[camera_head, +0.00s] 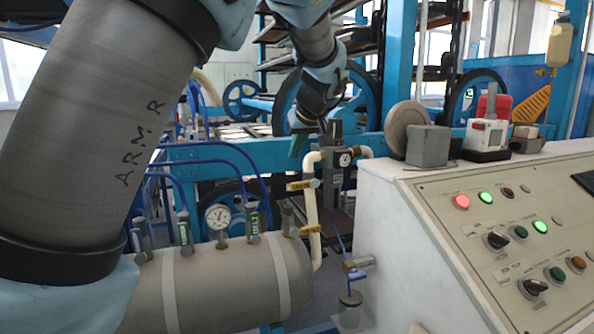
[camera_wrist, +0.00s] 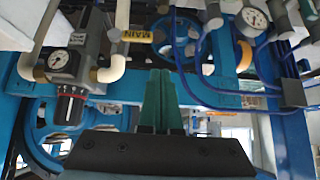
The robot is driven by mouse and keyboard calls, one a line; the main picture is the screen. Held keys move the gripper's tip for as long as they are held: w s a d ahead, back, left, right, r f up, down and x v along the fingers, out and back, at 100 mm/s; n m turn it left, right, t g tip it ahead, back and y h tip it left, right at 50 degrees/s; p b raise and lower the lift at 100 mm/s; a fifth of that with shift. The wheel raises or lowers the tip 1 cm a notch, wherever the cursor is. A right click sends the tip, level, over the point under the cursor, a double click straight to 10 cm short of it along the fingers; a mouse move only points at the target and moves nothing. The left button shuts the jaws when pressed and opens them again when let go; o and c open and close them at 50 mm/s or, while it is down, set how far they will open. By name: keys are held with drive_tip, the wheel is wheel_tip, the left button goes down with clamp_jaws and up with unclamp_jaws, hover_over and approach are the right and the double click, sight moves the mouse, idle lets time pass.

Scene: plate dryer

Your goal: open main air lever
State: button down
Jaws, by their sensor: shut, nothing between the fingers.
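The main air lever (camera_head: 300,185) is a small yellow handle on the white pipe beside the regulator, in the middle of the head view. It also shows in the wrist view (camera_wrist: 137,35), near the top, marked MAIN. My gripper (camera_head: 297,150) hangs above and slightly left of the lever in the head view, apart from it. In the wrist view its green fingers (camera_wrist: 161,78) are together and empty, pointing up just below the lever in the picture.
The grey regulator (camera_head: 334,170) with a gauge and the white pipe (camera_head: 312,220) stand close to the lever. A grey tank (camera_head: 230,285) with gauge and blue hoses lies below. The white control console (camera_head: 385,235) is at right. Blue machine frame (camera_head: 225,160) stands behind.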

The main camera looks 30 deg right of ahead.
drive_tip(key=shift+t, duration=0.4)
drive_tip(key=d+r, duration=0.1)
drive_tip(key=d, duration=0.1)
drive_tip(key=s+d+r, duration=0.1)
drive_tip(key=shift+d+r, duration=0.3)
drive_tip(key=shift+d, duration=0.1)
drive_tip(key=shift+w+f, duration=0.1)
drive_tip(key=p, duration=0.5)
hover_over(305, 185)
drive_tip(key=s+a, duration=0.1)
drive_tip(key=a, duration=0.1)
wheel_tip(305, 185, down, 9)
drive_tip(key=shift+f, duration=1)
drive_tip(key=shift+f+h+b, duration=0.2)
drive_tip(key=shift+h+b, duration=0.1)
drive_tip(key=shift+b, duration=0.15)
